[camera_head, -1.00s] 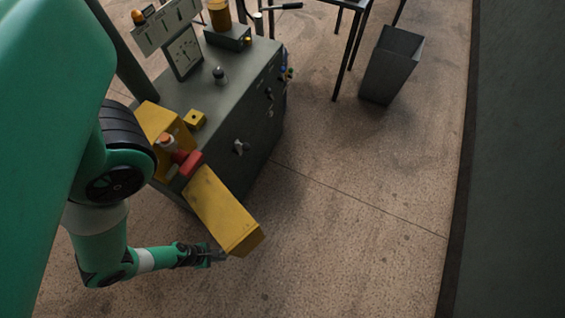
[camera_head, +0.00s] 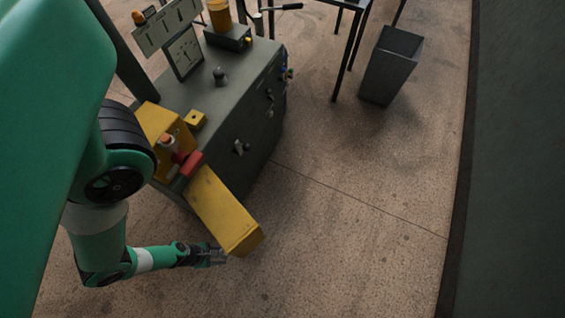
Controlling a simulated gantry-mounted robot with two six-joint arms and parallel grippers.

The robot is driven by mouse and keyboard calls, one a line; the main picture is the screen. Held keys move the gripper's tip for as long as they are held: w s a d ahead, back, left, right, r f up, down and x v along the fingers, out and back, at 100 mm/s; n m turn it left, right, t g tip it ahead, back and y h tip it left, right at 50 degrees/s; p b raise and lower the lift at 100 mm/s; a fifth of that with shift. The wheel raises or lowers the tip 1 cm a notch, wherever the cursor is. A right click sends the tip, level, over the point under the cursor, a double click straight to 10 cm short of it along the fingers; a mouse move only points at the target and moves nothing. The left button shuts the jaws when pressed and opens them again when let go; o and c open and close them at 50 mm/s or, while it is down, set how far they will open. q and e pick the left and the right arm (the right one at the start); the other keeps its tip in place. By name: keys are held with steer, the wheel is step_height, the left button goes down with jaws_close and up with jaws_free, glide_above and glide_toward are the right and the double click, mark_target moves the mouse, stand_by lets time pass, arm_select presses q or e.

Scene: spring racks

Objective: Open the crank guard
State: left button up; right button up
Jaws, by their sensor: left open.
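The crank guard (camera_head: 225,212) is a long yellow cover. It stands swung out from the front left corner of the grey machine cabinet, its free end toward the bottom of the view. A yellow housing (camera_head: 158,122) sits at the cabinet's left end, with a red part (camera_head: 191,163) and an orange-capped part (camera_head: 167,142) exposed beside it. My left gripper (camera_head: 219,257) is open, just left of the guard's free end. I cannot tell whether it touches the guard. My right gripper is out of view.
The grey cabinet (camera_head: 228,130) carries a gauge (camera_head: 184,53), a black knob (camera_head: 219,76) and a small yellow block (camera_head: 196,120). A grey bin (camera_head: 391,66) stands by a dark table frame at the top. The floor right of the guard is clear.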

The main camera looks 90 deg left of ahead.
arm_select(q)
steer(key=p+v, duration=0.5)
steer(key=v, duration=0.6)
steer(key=shift+p, duration=0.4)
steer(key=shift+r, duration=0.1)
